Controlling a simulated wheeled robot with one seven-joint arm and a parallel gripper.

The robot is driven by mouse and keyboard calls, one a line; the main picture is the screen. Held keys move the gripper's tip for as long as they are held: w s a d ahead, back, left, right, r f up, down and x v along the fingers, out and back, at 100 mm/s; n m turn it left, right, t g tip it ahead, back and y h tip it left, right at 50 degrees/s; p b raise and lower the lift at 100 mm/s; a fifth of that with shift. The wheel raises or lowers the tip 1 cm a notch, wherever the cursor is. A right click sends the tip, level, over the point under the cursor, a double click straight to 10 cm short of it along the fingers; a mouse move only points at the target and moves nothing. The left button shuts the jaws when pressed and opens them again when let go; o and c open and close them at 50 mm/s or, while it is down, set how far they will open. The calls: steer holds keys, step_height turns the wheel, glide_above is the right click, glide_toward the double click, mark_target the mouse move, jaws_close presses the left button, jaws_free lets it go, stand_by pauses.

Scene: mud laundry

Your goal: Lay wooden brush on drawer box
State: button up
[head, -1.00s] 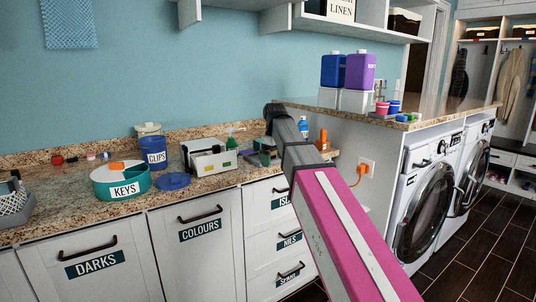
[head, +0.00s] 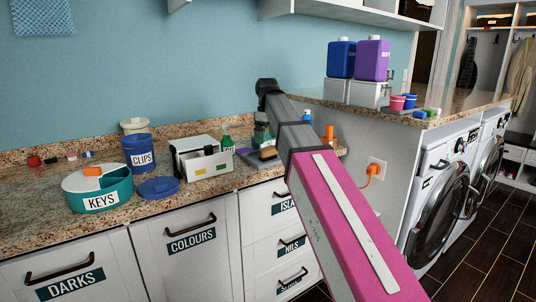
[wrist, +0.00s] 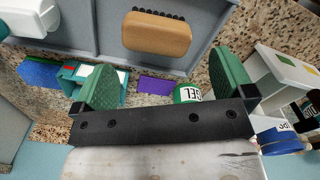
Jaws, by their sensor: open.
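The wooden brush (wrist: 156,34), a tan block with dark bristles, lies in a grey tray (wrist: 215,20) on the counter. In the head view the brush (head: 267,153) shows small beside my arm. My gripper (wrist: 168,66) is open and empty. Its two green pads stand apart, with the brush ahead of the gap between them in the wrist view; no contact shows. The white drawer box (head: 186,163) stands left of the tray, its front bearing coloured labels. Part of it shows at the right of the wrist view (wrist: 262,80). In the head view my arm hides most of my gripper.
A teal KEYS tub (head: 98,190), a blue CLIPS tub (head: 139,153) and a blue lid (head: 159,188) stand left of the drawer box. A raised counter (head: 455,105) with bottles is at the right.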

mark_target(268, 148)
steer(key=shift+w+d+f, duration=0.1)
steer(key=shift+f, duration=1.8)
steer(key=shift+d+f, duration=0.1)
steer(key=shift+f, duration=1.75)
steer(key=c, duration=0.8)
steer(key=shift+r, duration=0.1)
